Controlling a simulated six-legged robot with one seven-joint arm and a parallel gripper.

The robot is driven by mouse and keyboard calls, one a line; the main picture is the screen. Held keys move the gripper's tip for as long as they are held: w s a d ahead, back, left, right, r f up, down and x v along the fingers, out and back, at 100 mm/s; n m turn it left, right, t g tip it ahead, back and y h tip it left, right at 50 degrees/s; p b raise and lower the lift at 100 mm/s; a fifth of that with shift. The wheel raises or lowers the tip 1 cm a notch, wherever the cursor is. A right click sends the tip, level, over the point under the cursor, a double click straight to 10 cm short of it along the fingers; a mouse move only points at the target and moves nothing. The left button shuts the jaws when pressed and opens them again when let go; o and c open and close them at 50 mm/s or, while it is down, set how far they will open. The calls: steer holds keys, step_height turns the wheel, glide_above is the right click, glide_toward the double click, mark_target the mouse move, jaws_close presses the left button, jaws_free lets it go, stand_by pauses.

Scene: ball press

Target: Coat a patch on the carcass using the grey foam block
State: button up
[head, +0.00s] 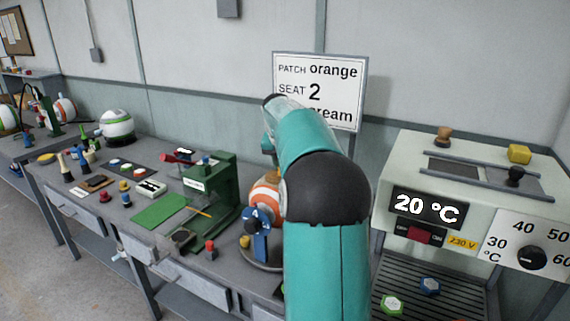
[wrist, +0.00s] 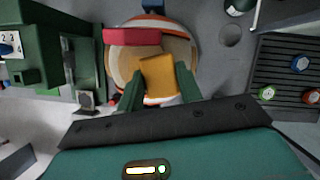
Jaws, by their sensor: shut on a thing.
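The carcass (head: 267,192), a ball with orange and white bands, stands partly hidden behind my arm in the head view. In the wrist view a round cream face with a pale rim (wrist: 185,45) lies beyond my gripper and appears to be the carcass. My gripper (wrist: 160,82) has its green fingers shut on an orange-yellow block (wrist: 158,76). The block is in front of the cream face; I cannot tell if they touch. No grey shows on the block. My arm hides the gripper in the head view.
A sign (head: 322,85) reads "PATCH orange, SEAT 2", its last line partly covered. A green press (head: 212,190) stands left of the carcass. A red bar (wrist: 130,36) reaches over the cream face. A heater unit (head: 405,170) reading 20 °C stands right.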

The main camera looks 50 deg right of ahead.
steer(key=shift+f, duration=1)
steer(key=shift+w, duration=0.1)
steer(key=shift+w+a+r, duration=0.1)
steer(key=shift+w+a, duration=0.15)
steer(key=shift+w, duration=0.55)
steer(key=shift+w+a, duration=0.2)
steer(key=shift+w, duration=0.55)
steer(key=shift+w+a, duration=0.2)
steer(key=shift+w, duration=0.5)
steer(key=shift+w+a, duration=0.2)
steer(key=shift+w, duration=0.45)
steer(key=shift+s+d+f, duration=0.1)
steer(key=shift+s+d, duration=0.2)
steer(key=shift+s, duration=0.75)
steer(key=shift+s+d+f, duration=0.1)
steer(key=shift+s+d, duration=0.2)
steer(key=shift+s, duration=0.7)
steer(key=shift+s+d, duration=0.3)
steer(key=shift+s, duration=0.75)
steer(key=shift+w+r, duration=0.1)
steer(key=shift+r, duration=2.95)
